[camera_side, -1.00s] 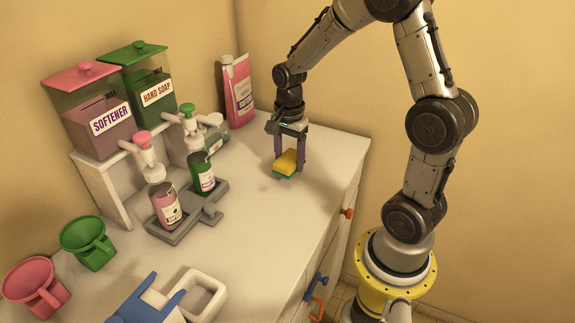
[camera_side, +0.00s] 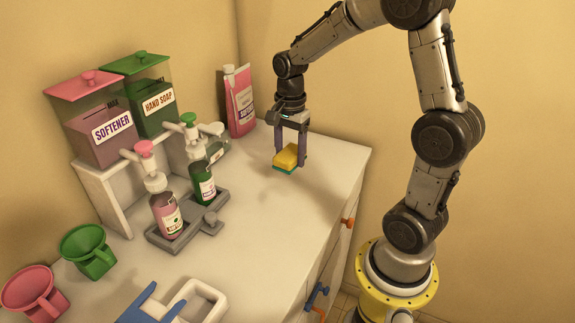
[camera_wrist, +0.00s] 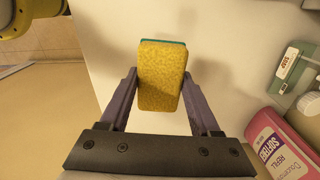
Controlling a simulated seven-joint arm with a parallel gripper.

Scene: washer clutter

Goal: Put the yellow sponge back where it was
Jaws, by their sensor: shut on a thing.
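The yellow sponge (camera_side: 287,155) has a green underside. My gripper (camera_side: 289,150) is shut on it, with one finger on each side, and points down near the back right of the counter. In the wrist view the sponge (camera_wrist: 161,75) sits between my two fingers, with its green layer showing at the top edge. A shadow lies on the counter near it. I cannot tell for certain whether its underside touches the counter.
A pink refill pouch (camera_side: 239,102) stands behind my gripper to the left. Left are a grey tray (camera_side: 188,240) with two pump bottles and a shelf (camera_side: 110,205) with two dispensers. A white dish (camera_side: 205,293) and blue object (camera_side: 145,305) sit in front. The counter's middle is clear.

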